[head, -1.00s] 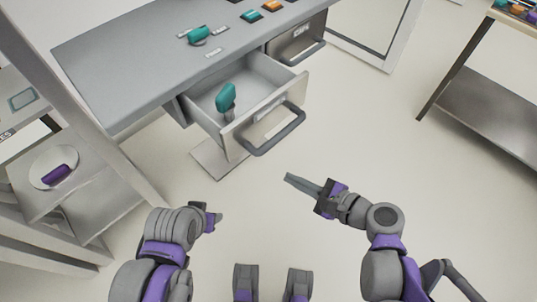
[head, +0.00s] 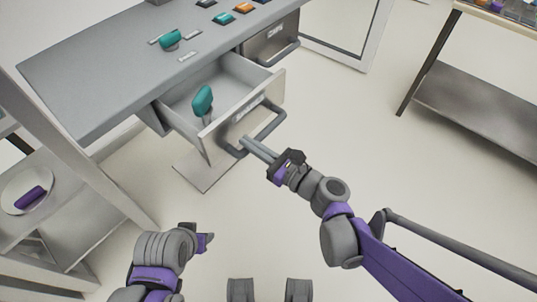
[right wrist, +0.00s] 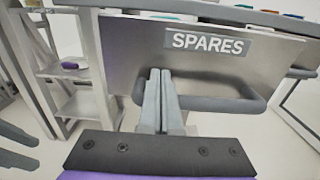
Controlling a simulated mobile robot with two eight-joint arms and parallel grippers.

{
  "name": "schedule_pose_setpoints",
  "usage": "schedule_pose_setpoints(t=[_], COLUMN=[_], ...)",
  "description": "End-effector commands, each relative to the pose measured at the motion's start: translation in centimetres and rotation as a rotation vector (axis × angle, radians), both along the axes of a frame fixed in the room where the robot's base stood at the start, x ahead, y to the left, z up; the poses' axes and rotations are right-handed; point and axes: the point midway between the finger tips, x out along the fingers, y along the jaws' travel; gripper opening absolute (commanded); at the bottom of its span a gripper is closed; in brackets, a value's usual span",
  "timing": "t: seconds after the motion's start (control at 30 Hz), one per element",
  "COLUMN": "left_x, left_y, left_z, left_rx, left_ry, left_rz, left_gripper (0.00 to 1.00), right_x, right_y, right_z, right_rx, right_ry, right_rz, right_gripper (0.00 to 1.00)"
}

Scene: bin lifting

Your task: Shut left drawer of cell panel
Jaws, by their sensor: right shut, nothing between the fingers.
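The left drawer (head: 228,128) of the grey cell panel (head: 110,65) stands pulled out. Its front carries a grey loop handle (head: 268,122), and in the right wrist view the label on the drawer front (right wrist: 205,60) reads SPARES. A teal-handled object (head: 202,100) stands inside the drawer. My right gripper (head: 246,142) is shut and empty, its fingertips at the drawer's handle. In the right wrist view its fingers overlap the handle bar (right wrist: 215,103); whether they touch is unclear. My left gripper (head: 204,242) is low at the left, away from the drawer; its jaw opening cannot be made out.
The right drawer (head: 270,42) of the panel looks shut. A teal knob (head: 170,40) and several coloured buttons sit on the panel top. A shelf rack with a purple item (head: 30,198) stands at the left, a steel table (head: 480,105) at the right. Open floor lies between.

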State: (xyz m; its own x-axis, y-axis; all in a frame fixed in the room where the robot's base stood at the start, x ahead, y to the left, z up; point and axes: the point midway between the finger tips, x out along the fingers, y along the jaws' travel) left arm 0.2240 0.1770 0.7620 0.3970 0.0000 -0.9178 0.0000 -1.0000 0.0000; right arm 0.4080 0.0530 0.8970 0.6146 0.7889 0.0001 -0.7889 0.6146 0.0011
Motion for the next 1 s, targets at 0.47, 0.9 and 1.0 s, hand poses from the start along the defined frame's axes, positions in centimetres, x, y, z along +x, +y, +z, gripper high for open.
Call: schedule_pose_setpoints(t=[0.47, 0.9, 1.0], left_x=[0.0, 0.0, 0.0], left_y=[0.0, 0.0, 0.0], left_z=[-0.3, -0.4, -0.5], left_rx=[0.0, 0.0, 0.0], left_ry=[0.001, 0.001, 0.002], left_rz=[0.0, 0.0, 0.0], left_gripper=[0.5, 0.5, 0.5], right_x=[1.7, 2.8, 4.0], right_y=[2.2, 3.7, 5.2], right_z=[0.0, 0.0, 0.0], right_rx=[-0.001, 0.0, 0.0], right_ry=[-0.001, 0.0, 0.0], right_rz=[-0.001, 0.002, 0.002], right_gripper=[0.0, 0.0, 0.0])
